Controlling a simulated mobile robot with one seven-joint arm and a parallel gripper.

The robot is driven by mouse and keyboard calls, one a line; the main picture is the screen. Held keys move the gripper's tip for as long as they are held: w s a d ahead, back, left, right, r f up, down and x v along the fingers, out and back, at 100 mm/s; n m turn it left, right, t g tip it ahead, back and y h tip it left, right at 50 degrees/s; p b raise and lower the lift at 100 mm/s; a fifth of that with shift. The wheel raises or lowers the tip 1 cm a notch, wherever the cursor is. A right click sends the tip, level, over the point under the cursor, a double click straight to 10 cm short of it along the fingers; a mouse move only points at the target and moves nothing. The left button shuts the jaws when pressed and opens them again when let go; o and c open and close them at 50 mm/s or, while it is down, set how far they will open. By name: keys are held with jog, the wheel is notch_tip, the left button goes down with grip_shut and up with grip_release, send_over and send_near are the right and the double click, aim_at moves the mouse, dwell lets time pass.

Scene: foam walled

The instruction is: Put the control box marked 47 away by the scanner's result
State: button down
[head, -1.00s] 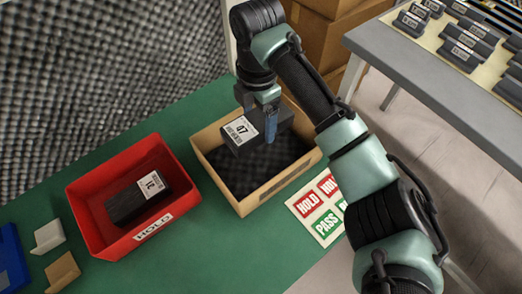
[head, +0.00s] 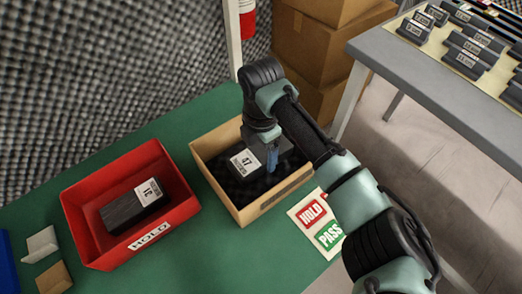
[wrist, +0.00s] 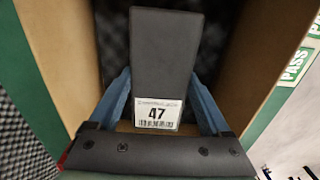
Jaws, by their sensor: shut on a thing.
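The control box marked 47 (head: 246,163) is dark with a white label. My gripper (head: 271,160) is shut on it and holds it inside the cardboard-coloured bin (head: 241,210), below the rim. In the wrist view the control box (wrist: 164,62) lies between my blue fingers (wrist: 160,108), its label 47 towards the camera. Whether it touches the bin's dark floor cannot be told. The red bin (head: 88,243), marked HOLD, stands to the left and holds another dark box (head: 130,213) with a label. No scanner result can be made out.
A sheet with HOLD and PASS labels (head: 303,216) lies right of the cardboard-coloured bin. A grey table (head: 425,72) with several dark boxes stands at the upper right.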

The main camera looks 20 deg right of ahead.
aim_at(261, 152)
jog(key=shift+f, duration=0.1)
jog(key=shift+f, duration=0.5)
grip_release()
notch_tip(261, 152, up, 13)
jog(key=p, duration=0.2)
jog(key=shift+r+p, duration=0.15)
jog(key=shift+p, duration=0.25)
